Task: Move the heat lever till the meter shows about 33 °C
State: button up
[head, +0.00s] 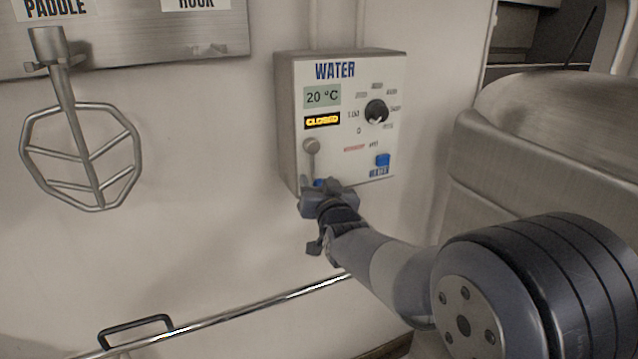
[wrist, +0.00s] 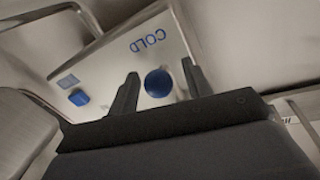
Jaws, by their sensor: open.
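The white WATER box (head: 345,125) hangs on the wall in the head view. Its meter (head: 322,97) reads 20 °C, with a lit "CLOSED" sign (head: 322,121) below. A grey lever (head: 311,150) sits at the lower left of the panel, its round part at the top and its arm pointing down. My gripper (head: 322,188) is at the arm's lower end and hides part of it. In the wrist view, my open gripper (wrist: 160,85) has a blue round knob (wrist: 158,82) between its fingers, beside the word COLD. I cannot tell whether they touch it.
A black dial (head: 376,111) and a blue square button (head: 383,160) are on the same panel. A wire paddle (head: 80,155) hangs at left. A metal rail (head: 230,312) runs below, and a large metal bowl (head: 560,110) stands at right.

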grip_shut()
dwell(0.5)
